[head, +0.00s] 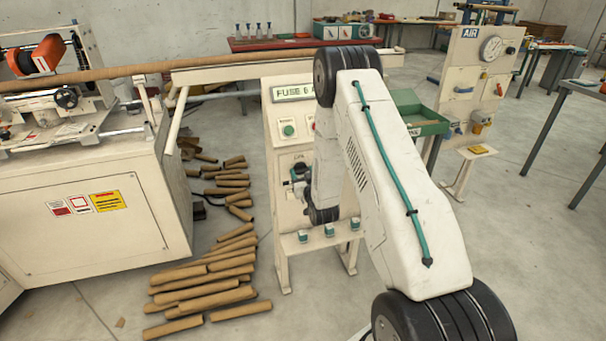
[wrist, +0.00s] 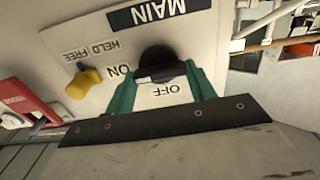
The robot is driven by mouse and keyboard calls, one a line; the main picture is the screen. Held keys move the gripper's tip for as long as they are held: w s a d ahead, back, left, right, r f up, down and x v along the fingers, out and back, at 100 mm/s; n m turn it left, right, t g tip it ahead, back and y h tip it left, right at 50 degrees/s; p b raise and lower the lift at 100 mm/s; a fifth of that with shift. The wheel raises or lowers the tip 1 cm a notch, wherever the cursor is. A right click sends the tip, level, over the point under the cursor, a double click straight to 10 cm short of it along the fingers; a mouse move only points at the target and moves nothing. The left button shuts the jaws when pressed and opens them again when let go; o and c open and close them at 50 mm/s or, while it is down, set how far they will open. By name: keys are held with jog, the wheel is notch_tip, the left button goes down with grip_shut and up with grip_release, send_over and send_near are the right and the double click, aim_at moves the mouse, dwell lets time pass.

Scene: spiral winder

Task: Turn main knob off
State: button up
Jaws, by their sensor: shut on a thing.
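The main knob (wrist: 157,56) is black and sits on a pale panel under a black MAIN label (wrist: 146,12), which appears upside down in the wrist view. An ON label (wrist: 119,70) is left of the knob and an OFF label (wrist: 172,91) is below it. My gripper (wrist: 162,74) has a teal finger on each side of the knob and is shut on it. Which label the knob points to is hard to tell. In the head view my gripper (head: 297,180) is at the control stand's front, and my arm hides part of the panel.
A yellow knob (wrist: 85,83) with HELD and FREE labels is close to the left finger in the wrist view. In the head view, a green button (head: 289,130) sits higher on the control stand (head: 276,170). Cardboard tubes (head: 215,275) lie on the floor to its left.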

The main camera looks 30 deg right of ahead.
jog(key=shift+n, duration=0.3)
jog(key=n, duration=0.3)
jog(key=shift+a+n, duration=0.15)
jog(key=shift+n, duration=0.25)
jog(key=n, duration=0.4)
jog(key=shift+n, duration=0.3)
jog(key=n, duration=0.4)
jog(key=shift+a+f, duration=0.1)
jog(key=shift+f, duration=0.05)
jog(key=n, duration=0.4)
jog(key=shift+n, duration=0.3)
jog(key=shift+f+n, duration=0.1)
jog(key=shift+n, duration=0.2)
jog(key=o, duration=1)
jog(key=shift+a, duration=0.1)
